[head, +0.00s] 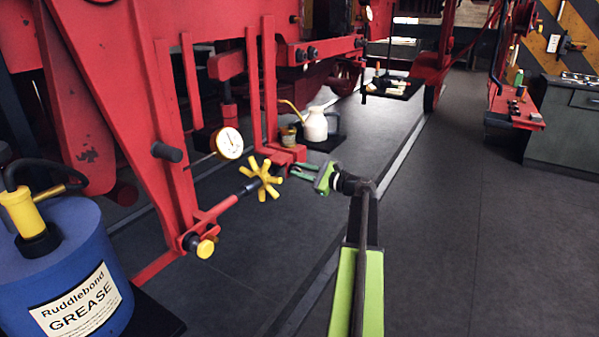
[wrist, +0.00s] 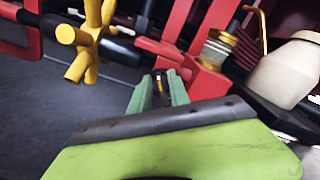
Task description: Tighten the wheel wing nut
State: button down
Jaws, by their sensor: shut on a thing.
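A yellow spoked hand wheel (head: 263,178) sits on a dark shaft at the end of a red arm. It also shows at upper left in the wrist view (wrist: 84,42). My gripper (head: 294,171) is just right of the wheel, beside a red bracket, and apart from the wheel. In the wrist view its green fingers (wrist: 158,92) are close together around a small dark and yellow piece (wrist: 160,84), probably the wing nut. The fingers hide most of it, so its shape and angle cannot be told.
A pressure gauge (head: 229,143) and red frame bars stand behind the wheel. A white oil can (head: 314,126) stands beyond the gripper. A blue grease drum (head: 65,265) is at lower left. A red tool shelf (head: 515,108) is at right. The dark floor at right is clear.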

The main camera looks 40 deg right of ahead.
jog(key=m, duration=0.5)
jog(key=shift+d+m, duration=0.25)
jog(key=shift+m, duration=0.15)
jog(key=shift+w+r, duration=0.1)
dwell(1.0)
jog(key=c, duration=1.6)
grip_release()
jog(key=shift+o, duration=0.2)
jog(key=v, duration=1.7)
jog(key=shift+s, duration=0.25)
